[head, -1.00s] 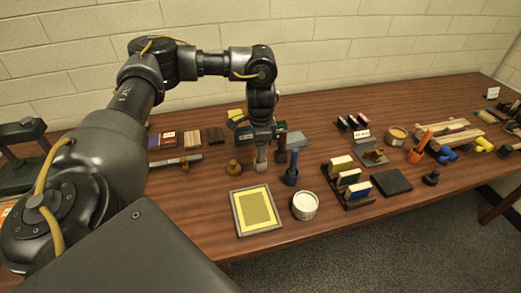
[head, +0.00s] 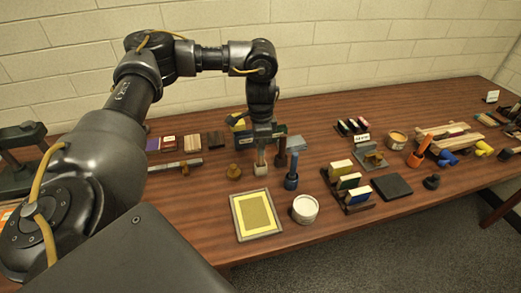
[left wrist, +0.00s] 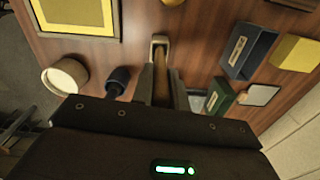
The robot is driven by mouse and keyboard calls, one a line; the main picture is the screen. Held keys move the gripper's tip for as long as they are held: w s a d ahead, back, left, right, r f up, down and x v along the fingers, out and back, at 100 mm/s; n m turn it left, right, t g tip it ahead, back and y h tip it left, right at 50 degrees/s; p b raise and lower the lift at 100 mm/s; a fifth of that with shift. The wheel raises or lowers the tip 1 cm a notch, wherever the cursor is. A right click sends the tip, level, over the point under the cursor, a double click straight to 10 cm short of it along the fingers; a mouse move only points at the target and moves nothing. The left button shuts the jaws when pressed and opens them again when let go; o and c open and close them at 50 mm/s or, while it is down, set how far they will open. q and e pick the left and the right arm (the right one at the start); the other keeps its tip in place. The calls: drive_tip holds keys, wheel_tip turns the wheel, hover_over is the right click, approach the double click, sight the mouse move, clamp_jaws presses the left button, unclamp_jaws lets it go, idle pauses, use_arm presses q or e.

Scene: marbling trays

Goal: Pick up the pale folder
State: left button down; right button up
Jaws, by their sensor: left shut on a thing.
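My left gripper (head: 270,155) points down over the middle of the table and is shut on a slim upright piece, which I take to be the pale folder. Its pale lower end (head: 260,169) shows just below the fingers; the rest is hidden by them. I cannot tell whether it touches the table. In the left wrist view the left gripper (left wrist: 163,78) reaches towards a small pale U-shaped end (left wrist: 160,40). My right gripper is not in view.
A blue cup (head: 291,183) with a grey-headed tool stands close right of the gripper. A yellow tray (head: 236,217) and a white tub (head: 305,209) lie in front. A brass knob (head: 233,171) is at left, coloured blocks (head: 349,181) at right.

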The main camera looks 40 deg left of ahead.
use_arm(q)
drive_tip(key=s+d+r, duration=0.1)
drive_tip(key=s+r, duration=0.9)
drive_tip(key=s, duration=0.4)
drive_tip(key=shift+r, duration=0.2)
